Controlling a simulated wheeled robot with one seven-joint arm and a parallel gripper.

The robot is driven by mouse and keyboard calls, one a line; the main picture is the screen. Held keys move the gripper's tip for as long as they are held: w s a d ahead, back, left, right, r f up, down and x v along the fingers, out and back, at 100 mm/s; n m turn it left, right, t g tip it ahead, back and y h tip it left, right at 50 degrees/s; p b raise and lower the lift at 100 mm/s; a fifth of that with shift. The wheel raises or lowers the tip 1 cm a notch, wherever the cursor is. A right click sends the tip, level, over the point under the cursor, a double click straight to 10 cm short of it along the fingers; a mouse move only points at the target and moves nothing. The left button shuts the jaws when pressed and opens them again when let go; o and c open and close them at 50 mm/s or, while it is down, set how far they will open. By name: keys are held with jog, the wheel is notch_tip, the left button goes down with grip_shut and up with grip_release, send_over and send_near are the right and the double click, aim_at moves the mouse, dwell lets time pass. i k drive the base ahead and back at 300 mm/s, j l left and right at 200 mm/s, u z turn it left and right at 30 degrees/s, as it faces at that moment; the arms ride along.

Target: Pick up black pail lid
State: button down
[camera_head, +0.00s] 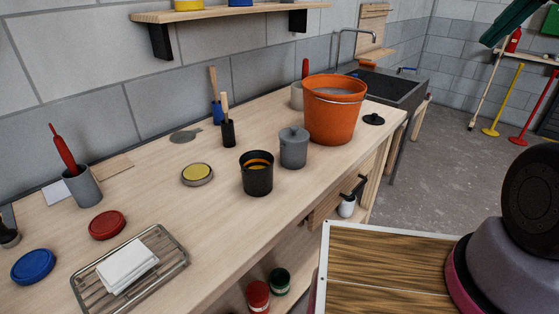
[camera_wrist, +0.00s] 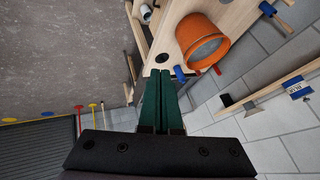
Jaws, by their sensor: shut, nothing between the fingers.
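The black pail lid (camera_head: 374,119) is a small dark disc with a raised knob. It lies flat on the wooden workbench, just right of the orange pail (camera_head: 334,110), near the bench's right end. In the wrist view, a dark round lid (camera_wrist: 162,58) shows on the bench beside the orange pail (camera_wrist: 202,42), just beyond my fingertips in the picture. My gripper (camera_wrist: 164,73) has green fingers pressed together, with nothing between them. It appears apart from the lid; the exact distance is unclear.
A grey lidded pot (camera_head: 293,148) and black tin (camera_head: 256,174) stand left of the pail. A dark sink (camera_head: 385,86) with a tap adjoins the bench's right end. A shelf (camera_head: 230,12) hangs above. Bare floor (camera_head: 440,150) lies right of the bench.

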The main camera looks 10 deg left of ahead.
aim_at(373, 120)
jog(key=i+l+u, duration=0.3)
jog(key=i+l, duration=0.15)
jog(key=l, duration=0.2)
jog(key=i+l+u, duration=0.2)
jog(key=l, duration=0.15)
jog(key=i+l+u, duration=0.15)
jog(key=l, duration=0.2)
jog(key=i+l+u, duration=0.15)
jog(key=l, duration=0.25)
